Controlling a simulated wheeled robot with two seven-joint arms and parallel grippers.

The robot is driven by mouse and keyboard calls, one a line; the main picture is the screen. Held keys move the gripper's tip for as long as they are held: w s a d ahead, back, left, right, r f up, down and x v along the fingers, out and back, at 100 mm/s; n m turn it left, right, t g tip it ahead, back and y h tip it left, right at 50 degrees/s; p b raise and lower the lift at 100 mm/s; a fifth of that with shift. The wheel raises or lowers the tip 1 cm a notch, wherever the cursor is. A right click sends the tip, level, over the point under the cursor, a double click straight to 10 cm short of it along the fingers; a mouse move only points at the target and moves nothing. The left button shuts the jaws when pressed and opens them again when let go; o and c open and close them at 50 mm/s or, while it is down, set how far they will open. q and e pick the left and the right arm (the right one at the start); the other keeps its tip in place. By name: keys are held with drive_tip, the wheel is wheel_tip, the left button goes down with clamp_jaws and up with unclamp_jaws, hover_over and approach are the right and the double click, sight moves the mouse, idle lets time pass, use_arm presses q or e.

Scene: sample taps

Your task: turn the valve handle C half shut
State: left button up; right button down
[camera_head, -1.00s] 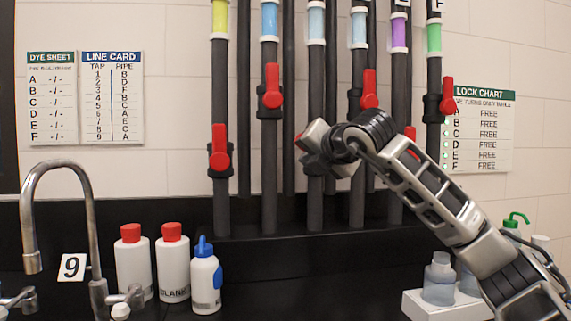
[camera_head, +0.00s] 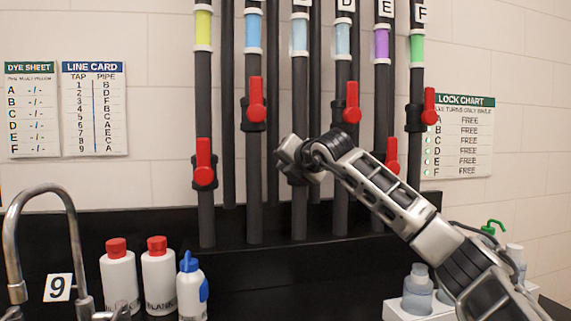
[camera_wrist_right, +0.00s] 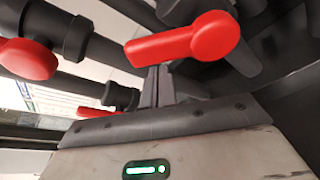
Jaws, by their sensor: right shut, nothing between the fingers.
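Pipe C (camera_head: 299,85) stands between two pipes with upright red handles. Its valve handle is hidden behind my right gripper (camera_head: 296,158) in the head view. In the right wrist view, a red lever handle (camera_wrist_right: 180,42), apparently handle C, lies nearly level across the picture, just beyond the fingertips. My right gripper's fingers (camera_wrist_right: 157,84) are together with nothing between them. They are close to the handle's underside in that picture; I cannot tell whether they touch it. My left gripper is out of view.
Red handles on pipe B (camera_head: 256,103) and pipe D (camera_head: 351,103) flank my right gripper closely. Handle A (camera_head: 204,163), handle E (camera_head: 392,156) and handle F (camera_head: 429,106) stand further out. Bottles (camera_head: 158,275) and a tap (camera_head: 42,195) stand at the lower left.

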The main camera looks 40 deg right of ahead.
drive_tip(key=shift+s+d+r+m+b, duration=0.2)
drive_tip(key=shift+d+r+m+b, duration=0.2)
drive_tip(key=shift+r+b, duration=0.1)
drive_tip(key=shift+a+f, duration=0.1)
